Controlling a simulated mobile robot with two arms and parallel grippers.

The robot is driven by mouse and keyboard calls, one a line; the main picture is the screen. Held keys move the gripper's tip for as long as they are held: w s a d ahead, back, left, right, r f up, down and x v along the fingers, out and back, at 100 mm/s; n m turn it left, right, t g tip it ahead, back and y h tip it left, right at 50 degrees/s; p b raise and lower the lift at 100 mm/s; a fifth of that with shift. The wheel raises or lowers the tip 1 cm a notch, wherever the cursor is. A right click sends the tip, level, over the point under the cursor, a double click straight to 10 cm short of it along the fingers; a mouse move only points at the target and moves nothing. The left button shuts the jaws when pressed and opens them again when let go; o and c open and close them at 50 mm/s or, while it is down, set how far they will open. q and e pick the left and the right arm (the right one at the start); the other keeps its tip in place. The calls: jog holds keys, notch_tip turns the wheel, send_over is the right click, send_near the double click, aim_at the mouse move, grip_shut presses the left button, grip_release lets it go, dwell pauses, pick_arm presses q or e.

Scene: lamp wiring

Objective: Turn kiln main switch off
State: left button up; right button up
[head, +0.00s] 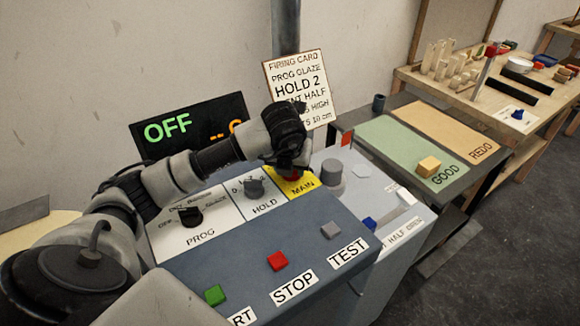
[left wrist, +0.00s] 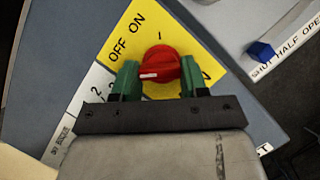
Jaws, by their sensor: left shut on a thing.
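The red main switch knob (left wrist: 160,58) sits on a yellow plate (left wrist: 104,70) printed OFF and ON in the left wrist view. A white mark on the knob points toward the left of that picture. My left gripper (left wrist: 158,78) is shut on the knob, with one green fingertip on each side. In the head view, my left gripper (head: 290,166) reaches over the panel and mostly hides the knob; the yellow MAIN plate (head: 304,184) shows beside it. The display (head: 185,125) reads OFF in green, with orange characters partly hidden by my arm. My right gripper is out of view.
The panel also has a PROG knob (head: 190,216), a HOLD knob (head: 254,188), and green (head: 215,295), red (head: 277,261) and grey (head: 330,230) buttons. A firing card (head: 300,85) stands behind. A GOOD/REDO table (head: 400,140) is at the right.

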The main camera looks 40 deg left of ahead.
pick_arm(q)
jog(key=shift+r, duration=0.1)
dwell(0.3)
jog(key=o, duration=0.9)
jog(key=b+v, duration=0.1)
jog(key=v, duration=0.9)
jog(key=shift+s+d+r, duration=0.1)
jog(key=shift+s+r, duration=0.1)
jog(key=shift+r, duration=0.1)
